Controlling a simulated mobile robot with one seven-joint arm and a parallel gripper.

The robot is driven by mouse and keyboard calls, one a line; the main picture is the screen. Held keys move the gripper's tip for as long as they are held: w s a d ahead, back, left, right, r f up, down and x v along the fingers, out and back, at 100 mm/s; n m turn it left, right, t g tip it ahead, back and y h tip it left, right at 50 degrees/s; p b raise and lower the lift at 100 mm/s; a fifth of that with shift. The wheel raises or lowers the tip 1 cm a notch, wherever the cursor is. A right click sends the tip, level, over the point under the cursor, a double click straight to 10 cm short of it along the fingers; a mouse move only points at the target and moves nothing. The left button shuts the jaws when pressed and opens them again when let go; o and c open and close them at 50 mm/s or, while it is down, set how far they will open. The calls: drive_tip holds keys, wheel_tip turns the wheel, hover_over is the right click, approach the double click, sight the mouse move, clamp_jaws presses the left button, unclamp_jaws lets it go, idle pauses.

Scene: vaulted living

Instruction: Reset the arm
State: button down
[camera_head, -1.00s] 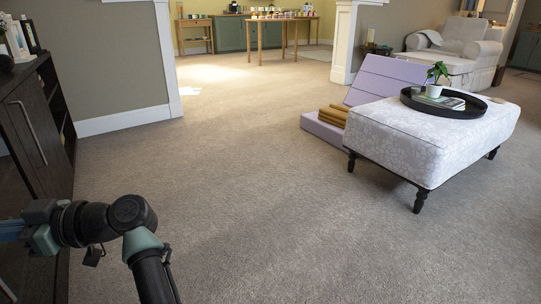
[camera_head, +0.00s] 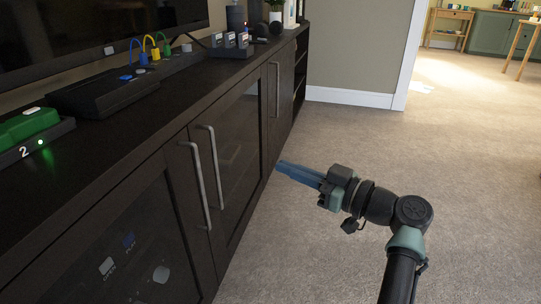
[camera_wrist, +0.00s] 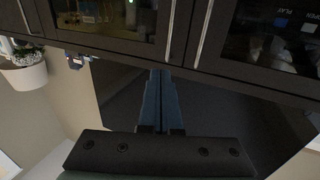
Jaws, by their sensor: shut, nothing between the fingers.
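My gripper (camera_head: 283,168) is shut and empty, its blue fingers together and pointing left toward the dark cabinet (camera_head: 150,175) in the head view. The fingertips appear close to the cabinet's doors; I cannot tell whether they touch. In the wrist view the two blue fingers of my gripper (camera_wrist: 160,85) lie side by side, with the cabinet's doors and handles across the top of the picture.
On the cabinet top stand a black box (camera_head: 103,92), a green device (camera_head: 28,126) on a base marked 2, and blue, yellow and green looped items. A television (camera_head: 95,35) is behind them. Carpet (camera_head: 470,190) at right is clear.

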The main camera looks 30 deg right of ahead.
drive_tip(key=shift+s+d, duration=0.3)
drive_tip(key=shift+s, duration=0.05)
drive_tip(key=w+a+r+m+t+h+p, duration=0.15)
drive_tip(key=a+r+p, duration=0.3)
drive_tip(key=r, duration=0.45)
drive_tip(key=w+a+r+h+p, duration=0.25)
drive_tip(key=a+r, duration=0.25)
drive_tip(key=r, duration=0.3)
drive_tip(key=w+a+r+t+h+p, duration=0.15)
drive_tip(key=a+r+p, duration=0.3)
drive_tip(key=r, duration=0.45)
drive_tip(key=s+a+r+m+t+p, duration=0.1)
drive_tip(key=s+a+r+t+p, duration=0.15)
drive_tip(key=s+a+r, duration=0.55)
drive_tip(key=s+a+r+m+t+h+p, duration=0.1)
drive_tip(key=s+a+r+t+p, duration=0.3)
drive_tip(key=r, duration=0.7)
drive_tip(key=s+a+r+m+t+p, duration=0.15)
drive_tip(key=s+a+r, duration=0.25)
drive_tip(key=s+r, duration=0.45)
wheel_tip(320, 180, up, 39)
drive_tip(key=w+p, duration=0.1)
drive_tip(key=p, duration=3.6)
drive_tip(key=shift+p, duration=0.3)
drive_tip(key=shift+h, duration=0.25)
